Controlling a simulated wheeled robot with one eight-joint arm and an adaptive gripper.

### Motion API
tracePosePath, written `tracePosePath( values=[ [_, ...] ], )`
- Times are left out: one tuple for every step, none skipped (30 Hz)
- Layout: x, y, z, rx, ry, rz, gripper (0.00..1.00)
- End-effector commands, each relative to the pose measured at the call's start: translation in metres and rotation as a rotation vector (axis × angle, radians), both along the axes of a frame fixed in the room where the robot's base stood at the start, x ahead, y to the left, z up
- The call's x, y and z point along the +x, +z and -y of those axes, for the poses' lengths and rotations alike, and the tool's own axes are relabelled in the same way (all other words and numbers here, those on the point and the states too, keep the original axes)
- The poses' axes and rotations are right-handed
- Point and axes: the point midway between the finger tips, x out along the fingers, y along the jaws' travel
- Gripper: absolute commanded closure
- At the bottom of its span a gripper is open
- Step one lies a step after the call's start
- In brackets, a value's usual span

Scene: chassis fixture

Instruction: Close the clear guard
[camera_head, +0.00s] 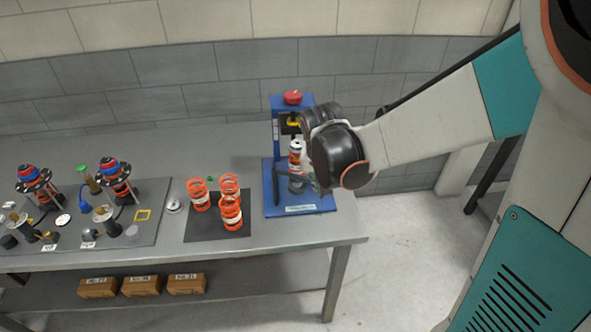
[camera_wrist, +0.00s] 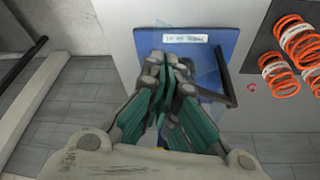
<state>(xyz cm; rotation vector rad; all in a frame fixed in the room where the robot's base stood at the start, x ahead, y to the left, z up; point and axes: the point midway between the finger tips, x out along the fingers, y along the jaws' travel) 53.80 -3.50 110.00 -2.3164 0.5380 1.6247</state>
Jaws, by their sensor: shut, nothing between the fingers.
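The blue fixture (camera_head: 270,208) stands at the right end of the table, with a red button (camera_head: 293,97) on top and a white-and-orange cylinder inside. It also shows in the wrist view (camera_wrist: 149,42). The clear guard is hard to make out; a faint transparent sheet (camera_wrist: 207,77) shows by a black bar (camera_wrist: 223,72), which stands at the left of the fixture in the head view (camera_head: 276,187). My gripper (camera_wrist: 168,75) is shut and empty over the fixture's base, beside the bar. In the head view my wrist hides part of the fixture, and I cannot tell whether the gripper touches the guard.
Orange springs (camera_head: 230,212) stand on a dark mat (camera_head: 204,228) left of the fixture. A grey board (camera_head: 150,195) with several assemblies and small parts lies farther left. Small boxes (camera_head: 141,286) sit on the lower shelf. The floor right of the table is clear.

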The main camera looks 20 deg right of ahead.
Motion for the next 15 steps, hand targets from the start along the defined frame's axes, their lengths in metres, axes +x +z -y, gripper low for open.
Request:
tracePosePath(
  values=[
    [0.005,-0.001,0.008,0.001,0.037,0.002,1.00],
    [0.008,-0.001,0.011,0.000,0.065,0.001,1.00],
    [0.012,-0.001,0.015,0.001,0.099,0.001,1.00],
    [0.014,-0.001,0.018,0.001,0.127,0.000,1.00],
    [0.017,-0.001,0.021,0.000,0.152,0.000,1.00],
    [0.021,-0.001,0.024,0.001,0.184,0.001,1.00],
    [0.024,-0.001,0.026,0.000,0.208,0.000,1.00],
    [0.027,-0.001,0.028,0.001,0.231,0.001,1.00],
    [0.030,-0.001,0.031,0.000,0.260,0.001,1.00],
    [0.033,-0.001,0.032,0.000,0.281,0.000,1.00],
    [0.035,-0.001,0.034,0.001,0.300,0.001,1.00],
    [0.038,0.000,0.036,0.000,0.324,0.000,1.00],
    [0.040,0.000,0.037,0.000,0.341,0.000,1.00],
    [0.043,0.000,0.038,0.000,0.338,0.000,1.00],
    [0.045,0.000,0.039,-0.001,0.338,0.000,1.00]
  ],
)
